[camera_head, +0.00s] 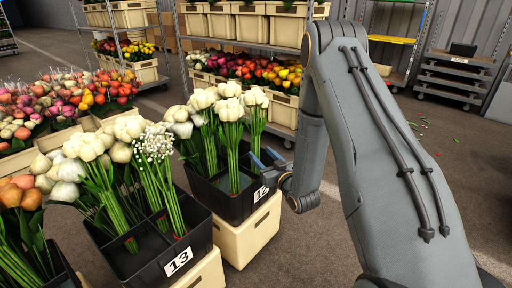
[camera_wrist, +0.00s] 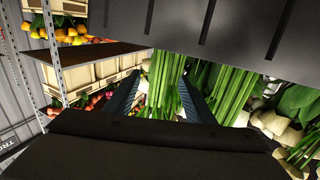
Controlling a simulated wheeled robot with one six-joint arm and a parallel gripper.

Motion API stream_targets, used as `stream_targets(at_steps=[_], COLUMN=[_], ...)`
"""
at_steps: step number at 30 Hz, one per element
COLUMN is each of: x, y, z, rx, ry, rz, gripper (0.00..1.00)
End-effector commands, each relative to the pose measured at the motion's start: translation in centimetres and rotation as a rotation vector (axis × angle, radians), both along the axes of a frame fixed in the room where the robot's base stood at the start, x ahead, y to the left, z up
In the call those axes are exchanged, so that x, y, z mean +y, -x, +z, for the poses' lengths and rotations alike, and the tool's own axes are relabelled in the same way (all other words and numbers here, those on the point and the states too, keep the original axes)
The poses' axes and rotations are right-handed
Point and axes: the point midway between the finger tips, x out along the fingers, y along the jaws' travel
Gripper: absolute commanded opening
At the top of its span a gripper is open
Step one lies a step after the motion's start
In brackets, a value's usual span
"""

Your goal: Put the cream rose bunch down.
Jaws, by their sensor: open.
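The bunch with cream heads and green stems (camera_head: 231,112) stands upright in the black crate (camera_head: 228,207) labelled 12, which holds other pale bunches. I take it for the cream rose bunch. My gripper (camera_head: 264,161) is at the right side of this crate, its blue fingers pointing left towards the stems. In the wrist view my gripper (camera_wrist: 160,102) is open, with green stems (camera_wrist: 168,80) showing between the fingers. I cannot tell whether the fingers touch the stems.
A black crate labelled 13 (camera_head: 178,262) with white bunches stands at the front left. Cream boxes (camera_head: 249,233) are under the crates. Shelves with colourful flowers (camera_head: 246,68) stand behind. The floor to the right (camera_head: 470,165) is mostly clear.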

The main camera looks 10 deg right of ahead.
Motion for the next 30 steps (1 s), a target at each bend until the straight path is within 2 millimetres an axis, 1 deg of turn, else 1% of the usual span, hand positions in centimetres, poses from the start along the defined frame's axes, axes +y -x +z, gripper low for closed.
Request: stream_targets(at_steps=[1,3,6,9,19,22,27,30], x=[-0.2,-0.4,-0.6,-0.7,-0.7,-0.6,-0.4,-0.4], y=[0.9,1.7,2.6,3.0,3.0,2.7,2.1,2.3], z=[0.1,0.0,0.0,0.0,0.0,0.3,1.5,2.3], rx=[0.002,0.002,0.001,0.001,0.001,0.022,0.157,0.276], ry=[-0.001,0.0,-0.001,0.0,0.001,0.012,0.071,0.112], rz=[-0.001,0.0,-0.001,0.0,0.0,-0.003,-0.024,-0.05], gripper=[0.49,0.49,0.49,0.49,0.49,0.49,0.49,0.49])
